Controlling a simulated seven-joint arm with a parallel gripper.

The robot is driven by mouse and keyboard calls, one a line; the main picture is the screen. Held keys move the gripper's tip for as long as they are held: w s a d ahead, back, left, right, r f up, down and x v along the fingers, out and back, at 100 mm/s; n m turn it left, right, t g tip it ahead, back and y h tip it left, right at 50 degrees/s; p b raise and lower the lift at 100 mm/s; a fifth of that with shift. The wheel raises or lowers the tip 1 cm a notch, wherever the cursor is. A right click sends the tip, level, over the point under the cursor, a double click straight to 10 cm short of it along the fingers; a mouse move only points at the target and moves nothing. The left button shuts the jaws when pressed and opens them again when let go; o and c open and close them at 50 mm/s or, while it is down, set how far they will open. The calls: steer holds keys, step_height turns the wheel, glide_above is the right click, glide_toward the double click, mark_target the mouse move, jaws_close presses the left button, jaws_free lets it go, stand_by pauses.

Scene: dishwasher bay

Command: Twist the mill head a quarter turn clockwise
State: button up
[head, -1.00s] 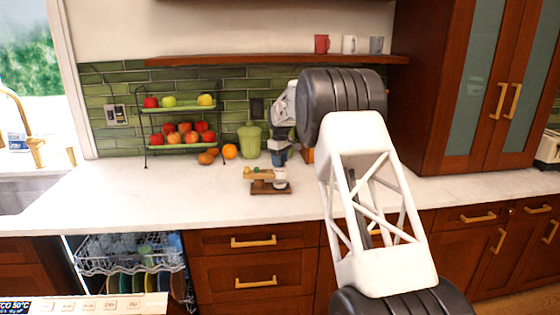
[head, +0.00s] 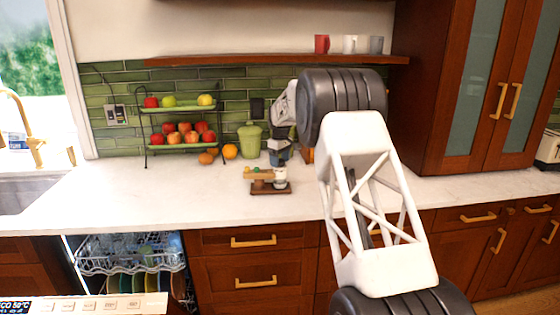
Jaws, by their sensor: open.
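A small device with a dark brown base (head: 270,190), a light wooden bar (head: 258,175) and a whitish upright part (head: 280,181) stands on the counter. It is the likeliest mill, but it is too small to make out a separate head. A small green thing sits on the bar. My gripper (head: 280,164) points down just above the whitish part and is open. Its fingertips are small and blurred. I cannot tell whether they touch the whitish part or stand around it.
A green lidded jar (head: 249,140), an orange (head: 230,151) and a two-tier fruit rack (head: 180,122) stand behind to the left. A shelf (head: 300,60) with cups hangs above. The open dishwasher (head: 130,258) is below left. The white counter (head: 130,195) is clear in front.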

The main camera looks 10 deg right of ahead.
mark_target(280, 160)
steer(key=shift+r, duration=3.85)
steer(key=shift+s+r, duration=0.1)
steer(key=shift+s+r, duration=0.15)
steer(key=shift+s, duration=0.05)
steer(key=s+d+r+m, duration=0.15)
steer(key=s+r, duration=0.25)
steer(key=s, duration=0.9)
steer(key=s+r+m+t, duration=0.15)
steer(key=s+r, duration=0.25)
steer(key=s, duration=0.9)
steer(key=s+d+r+m, duration=0.15)
steer(key=s+r, duration=0.25)
steer(key=s, duration=0.9)
steer(key=s+f+m, duration=0.2)
steer(key=s+f, duration=0.4)
steer(key=s, duration=1.2)
steer(key=s+d+f+m+t, duration=0.1)
steer(key=s+f, duration=0.5)
steer(key=s, duration=1.2)
steer(key=shift+s+f+m, duration=0.15)
steer(key=shift+f+m, duration=0.1)
steer(key=shift+m, duration=0.6)
